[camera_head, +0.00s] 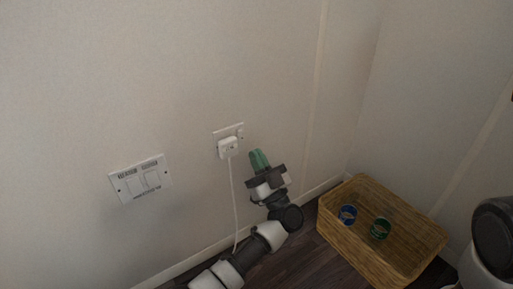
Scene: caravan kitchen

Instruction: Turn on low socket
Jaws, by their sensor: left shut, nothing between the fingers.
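The low wall socket (240,131) is a small white plate on the wall near the middle of the head view. A white plug (228,148) sits in it, with a white cable hanging down to the floor. The plug covers part of the plate. A small switch on the plate is too small to read. My left gripper (258,158) has green fingertips, shut and empty. It appears just right of and below the socket; I cannot tell if it touches the wall. My right gripper is not in view; a dark and white part shows at the right edge.
A wicker basket (337,237) stands on the dark floor in the corner, holding a blue can (348,214) and a green can (380,228). The wall above the socket is clear.

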